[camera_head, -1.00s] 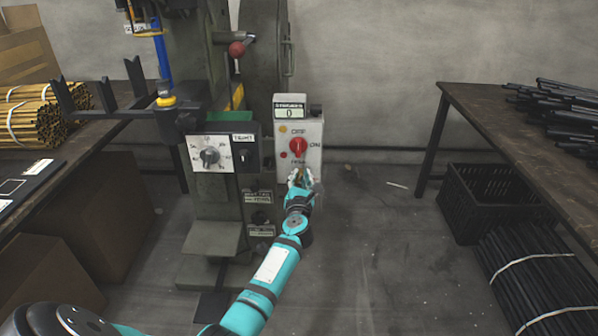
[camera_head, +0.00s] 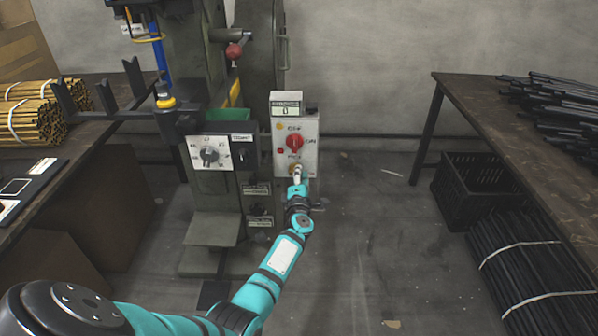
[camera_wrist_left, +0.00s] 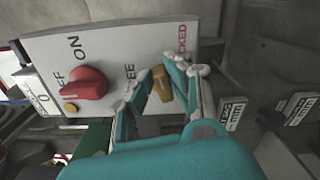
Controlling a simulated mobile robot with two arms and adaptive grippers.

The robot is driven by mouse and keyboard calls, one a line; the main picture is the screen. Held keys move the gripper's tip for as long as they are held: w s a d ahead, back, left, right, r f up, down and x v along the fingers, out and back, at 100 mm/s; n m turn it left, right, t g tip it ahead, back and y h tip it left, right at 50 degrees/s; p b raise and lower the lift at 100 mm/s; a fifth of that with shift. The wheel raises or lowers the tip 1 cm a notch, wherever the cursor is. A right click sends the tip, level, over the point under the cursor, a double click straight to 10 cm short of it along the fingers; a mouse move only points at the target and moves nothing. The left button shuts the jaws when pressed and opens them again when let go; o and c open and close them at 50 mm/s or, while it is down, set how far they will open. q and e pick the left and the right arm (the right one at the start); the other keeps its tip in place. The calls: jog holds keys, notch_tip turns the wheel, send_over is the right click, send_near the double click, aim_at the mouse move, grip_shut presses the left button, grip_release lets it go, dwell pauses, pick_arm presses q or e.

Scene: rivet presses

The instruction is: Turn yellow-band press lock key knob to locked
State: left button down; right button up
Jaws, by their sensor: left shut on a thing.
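The yellow-band press (camera_head: 190,95) stands in the centre-left of the head view, with a yellow band on its post. Its grey control box (camera_head: 309,150) carries a red selector knob, which also shows in the left wrist view (camera_wrist_left: 86,83). The brass lock key knob (camera_wrist_left: 162,86) sits on the same panel, between a label ending in "EE" and a partly hidden red "LOCKED" label. My left gripper (camera_wrist_left: 160,80) is shut on the key knob, a finger on each side. In the head view my left gripper (camera_head: 297,174) covers most of the knob. My right gripper is out of view.
A white dial box (camera_head: 213,153) is left of the control box. A table with yellow rods (camera_head: 38,118) is at left. A table with black rods (camera_head: 553,105) is at right, with a black crate (camera_head: 470,195) below. The floor between is mostly clear.

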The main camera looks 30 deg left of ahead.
pick_arm(q)
jog(key=shift+d+f+m+p, duration=0.15)
jog(key=shift+m+p, duration=0.25)
jog(key=shift+m, duration=0.9)
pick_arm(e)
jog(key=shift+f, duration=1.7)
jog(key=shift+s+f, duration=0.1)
pick_arm(q)
jog(key=c, duration=1.3)
grip_release()
jog(key=v, duration=0.7)
jog(key=shift+s+d, duration=0.1)
jog(key=shift+s, duration=0.1)
